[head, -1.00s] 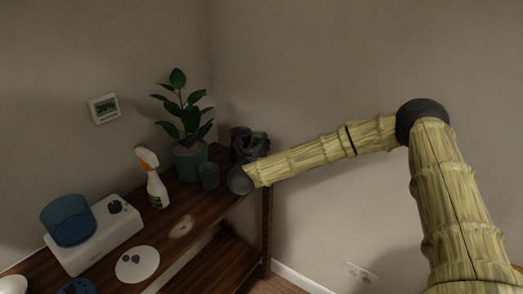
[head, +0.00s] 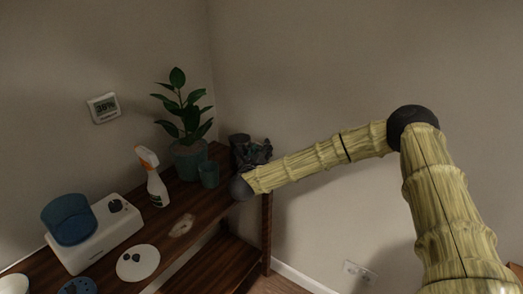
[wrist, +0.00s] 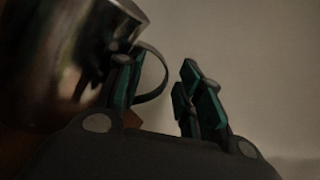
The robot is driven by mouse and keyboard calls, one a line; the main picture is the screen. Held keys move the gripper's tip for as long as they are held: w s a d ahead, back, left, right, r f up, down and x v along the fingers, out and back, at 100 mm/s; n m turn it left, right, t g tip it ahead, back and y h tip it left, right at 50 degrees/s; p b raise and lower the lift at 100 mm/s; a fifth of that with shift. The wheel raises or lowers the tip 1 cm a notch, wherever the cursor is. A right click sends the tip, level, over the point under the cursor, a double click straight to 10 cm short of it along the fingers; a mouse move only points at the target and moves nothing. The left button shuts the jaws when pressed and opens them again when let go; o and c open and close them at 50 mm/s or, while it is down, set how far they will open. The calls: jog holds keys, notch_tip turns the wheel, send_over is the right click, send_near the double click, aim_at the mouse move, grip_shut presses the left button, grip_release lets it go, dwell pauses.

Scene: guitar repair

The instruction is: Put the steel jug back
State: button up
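The steel jug (wrist: 60,65) is large and shiny at the left of the wrist view, and only part of it shows. Its curved handle (wrist: 164,78) arcs into the space between the fingers of my gripper (wrist: 165,95). The left finger overlaps the handle's loop beside the jug's wall; the right finger stands apart from the handle. My gripper is open, with a clear gap. In the head view my gripper (head: 255,153) is a dark shape at the shelf's far right end. A dark cylinder (head: 238,140) behind it may be the jug; it is partly hidden.
The wooden shelf (head: 207,214) holds a potted plant (head: 189,158), a teal cup (head: 209,174), a spray bottle (head: 156,186), a white device with a blue bowl (head: 70,220) and a white disc (head: 138,262). A wall meter (head: 103,107) hangs above. Walls stand close behind.

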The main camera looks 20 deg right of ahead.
jog(key=shift+a+r, duration=0.1)
jog(key=b+v, duration=0.1)
jog(key=v, duration=1.1)
